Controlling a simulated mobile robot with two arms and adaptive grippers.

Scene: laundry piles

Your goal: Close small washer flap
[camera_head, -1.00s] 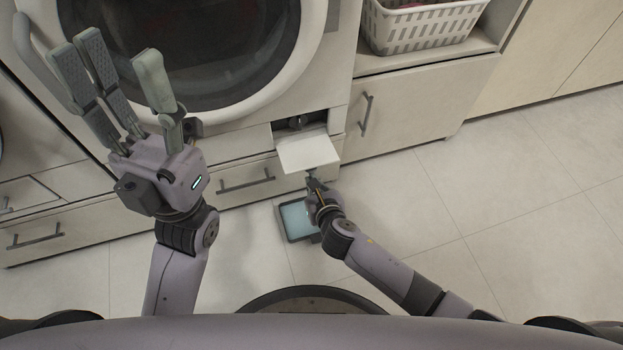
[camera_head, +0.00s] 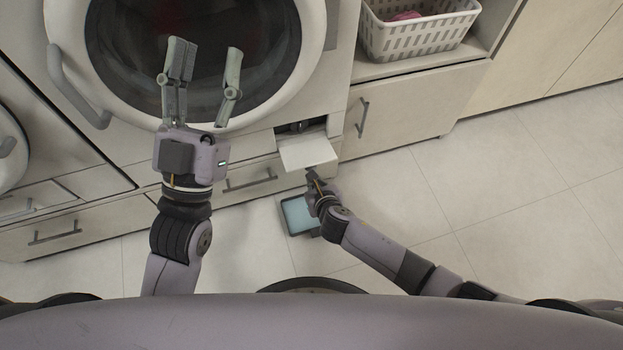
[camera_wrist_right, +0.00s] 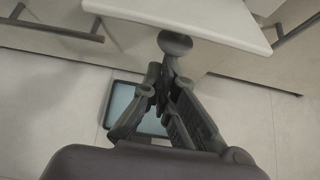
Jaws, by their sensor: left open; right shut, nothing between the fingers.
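The small washer flap (camera_head: 308,152) is a white panel hanging open below the washer's round door (camera_head: 215,50), with a dark recess (camera_head: 301,127) behind it. The flap also spans the top of the right wrist view (camera_wrist_right: 190,18). My right gripper (camera_head: 312,174) is at the flap's front edge, low down. In the right wrist view its fingers (camera_wrist_right: 172,45) are shut and empty, with the tips just at or under the flap's edge; I cannot tell if they touch it. My left gripper (camera_head: 205,50) is open and empty, raised in front of the round door.
A tray with a pale blue inside (camera_head: 297,215) lies on the floor below the flap. A drawer with a bar handle (camera_head: 250,180) is left of it. A white basket (camera_head: 420,38) stands on a shelf at the upper right. The tiled floor (camera_head: 500,190) at right is clear.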

